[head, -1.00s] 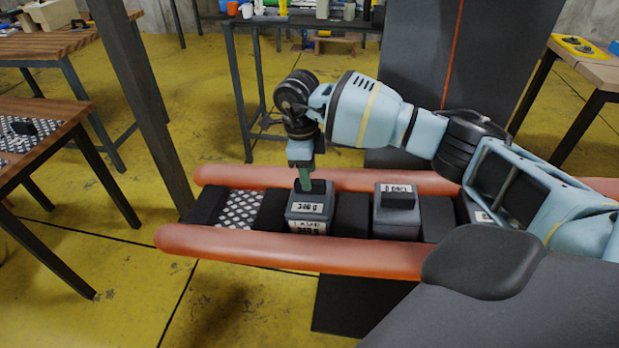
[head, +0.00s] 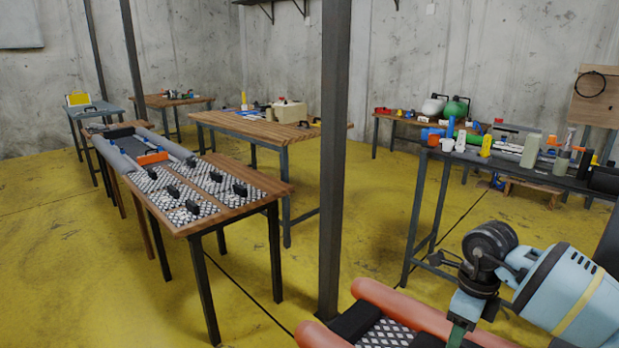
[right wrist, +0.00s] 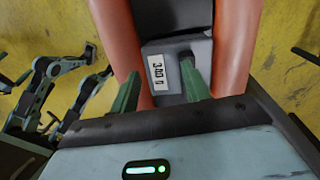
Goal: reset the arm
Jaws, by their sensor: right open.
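My right arm (head: 555,290) comes in at the lower right of the head view, bent down over the red-tubed boat (head: 415,312). Its gripper (head: 458,334) is cut by the bottom edge there. In the right wrist view the right gripper (right wrist: 160,78) is open, with two green fingers apart. A grey block (right wrist: 172,52) with a white label lies in the boat beyond and between the fingers. I cannot tell whether a finger touches it. Light-blue arm links show at the left of that view. No left gripper can be made out.
A cluttered bench (head: 515,172) is at right.

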